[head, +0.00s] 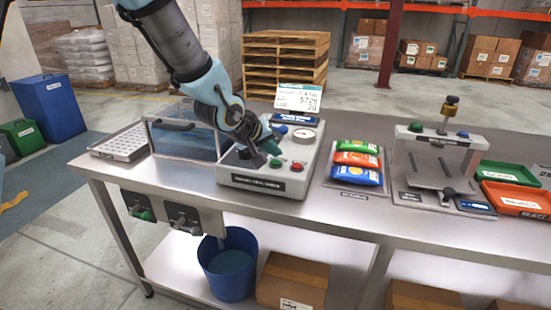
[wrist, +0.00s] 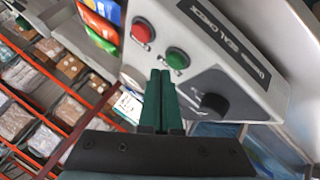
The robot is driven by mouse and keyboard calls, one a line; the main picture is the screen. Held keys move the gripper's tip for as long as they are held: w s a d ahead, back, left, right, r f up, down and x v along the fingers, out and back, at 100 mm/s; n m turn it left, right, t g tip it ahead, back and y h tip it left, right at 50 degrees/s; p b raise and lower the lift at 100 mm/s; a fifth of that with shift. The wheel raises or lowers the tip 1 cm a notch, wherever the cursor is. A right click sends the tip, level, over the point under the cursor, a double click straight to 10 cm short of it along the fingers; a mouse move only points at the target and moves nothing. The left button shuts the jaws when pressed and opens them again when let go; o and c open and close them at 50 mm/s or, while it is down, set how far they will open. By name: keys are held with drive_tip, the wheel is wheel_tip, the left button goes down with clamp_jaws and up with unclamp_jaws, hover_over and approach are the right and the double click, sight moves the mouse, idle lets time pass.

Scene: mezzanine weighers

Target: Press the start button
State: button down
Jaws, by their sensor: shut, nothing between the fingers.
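My gripper (head: 273,150) is shut and empty, pointing down close to the green button. It also shows in the wrist view (wrist: 160,74); contact cannot be told.
A clear-sided chamber (head: 183,140) with a handle is left of the box. A round gauge (head: 304,134) and a display sign (head: 298,98) are behind.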

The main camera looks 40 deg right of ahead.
sight(274, 164)
drive_tip(key=shift+r, duration=0.1)
wheel_tip(274, 164, up, 5)
drive_tip(key=p, duration=0.4)
drive_tip(key=shift+p, duration=0.35)
idle(0.6)
